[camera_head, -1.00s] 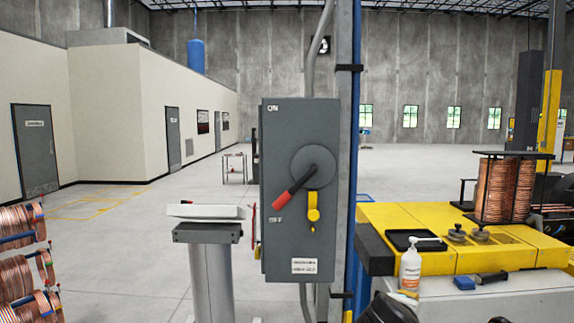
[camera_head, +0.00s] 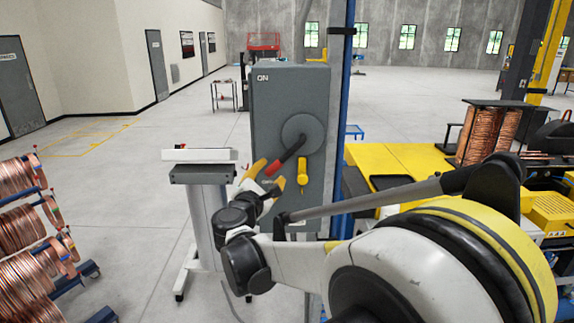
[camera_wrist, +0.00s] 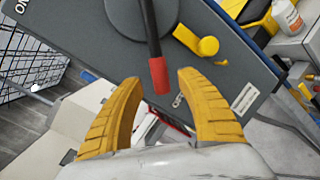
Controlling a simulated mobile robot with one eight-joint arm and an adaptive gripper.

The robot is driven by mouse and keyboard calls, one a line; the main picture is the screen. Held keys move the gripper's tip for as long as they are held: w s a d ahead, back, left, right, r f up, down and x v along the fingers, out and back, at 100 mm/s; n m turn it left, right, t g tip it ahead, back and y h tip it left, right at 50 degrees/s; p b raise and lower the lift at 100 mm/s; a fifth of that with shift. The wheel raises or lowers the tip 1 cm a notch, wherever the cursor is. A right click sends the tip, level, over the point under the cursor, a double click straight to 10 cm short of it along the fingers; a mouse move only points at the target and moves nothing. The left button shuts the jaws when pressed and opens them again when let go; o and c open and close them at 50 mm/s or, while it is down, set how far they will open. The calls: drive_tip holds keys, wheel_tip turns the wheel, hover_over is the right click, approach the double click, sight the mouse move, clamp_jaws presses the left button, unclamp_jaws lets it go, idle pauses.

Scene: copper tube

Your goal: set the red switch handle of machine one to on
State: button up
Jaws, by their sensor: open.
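The grey switch box (camera_head: 262,108) of the machine stands upright on a post in the middle of the head view. Its lever has a black arm and a red handle (camera_head: 273,167) that slants down and left, toward the OFF side; the ON label is at the top. In the wrist view the red handle (camera_wrist: 158,76) points down between the fingertips. My gripper (camera_head: 268,174) is open, its yellow fingers just at the red handle's end. The wrist view shows the open gripper (camera_wrist: 162,82) with one finger on each side of the red tip, without visible contact.
A yellow latch (camera_head: 302,172) sits on the box close to the right of the lever. A grey stand (camera_head: 203,175) is left of the box. Copper coils (camera_head: 28,225) fill the lower left. A yellow workbench (camera_head: 398,160) is at the right.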

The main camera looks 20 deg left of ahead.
sight(272, 169)
drive_tip(key=shift+w, duration=1.85)
clamp_jaws()
drive_tip(key=shift+r, duration=0.1)
